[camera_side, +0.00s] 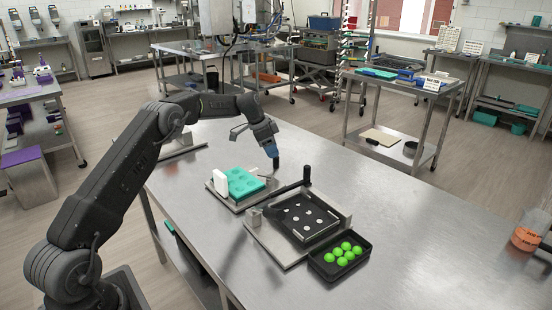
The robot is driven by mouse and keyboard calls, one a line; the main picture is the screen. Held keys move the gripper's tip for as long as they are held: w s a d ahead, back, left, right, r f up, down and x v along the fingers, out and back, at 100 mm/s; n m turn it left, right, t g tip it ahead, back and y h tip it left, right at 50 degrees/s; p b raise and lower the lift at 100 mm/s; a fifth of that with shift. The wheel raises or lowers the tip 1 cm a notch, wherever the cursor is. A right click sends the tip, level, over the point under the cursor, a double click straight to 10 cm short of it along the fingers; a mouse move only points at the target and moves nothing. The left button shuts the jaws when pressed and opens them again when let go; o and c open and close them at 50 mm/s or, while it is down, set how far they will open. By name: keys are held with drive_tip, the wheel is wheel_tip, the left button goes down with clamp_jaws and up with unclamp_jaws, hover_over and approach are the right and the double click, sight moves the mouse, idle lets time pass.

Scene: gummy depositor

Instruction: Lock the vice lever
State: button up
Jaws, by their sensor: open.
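My gripper (271,150) is open and points down above the back right corner of the left fixture. This fixture looks like the vice: a metal base plate (222,197) with a white upright block (220,183) and a teal mould (242,182) with round cavities. A short dark upright handle (276,163), which looks like the vice lever, stands right under my fingertips at the mould's right side. I cannot tell whether the fingers touch it or are around it. The lever's lower end is hard to make out.
In front, a second metal plate (262,240) carries a black frame (312,216) with a black bar handle (296,187). A black tray (334,273) with several green balls sits beside it. An orange-filled beaker (526,237) stands far right.

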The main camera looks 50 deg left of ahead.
drive_tip(key=shift+x, duration=2.1)
clamp_jaws()
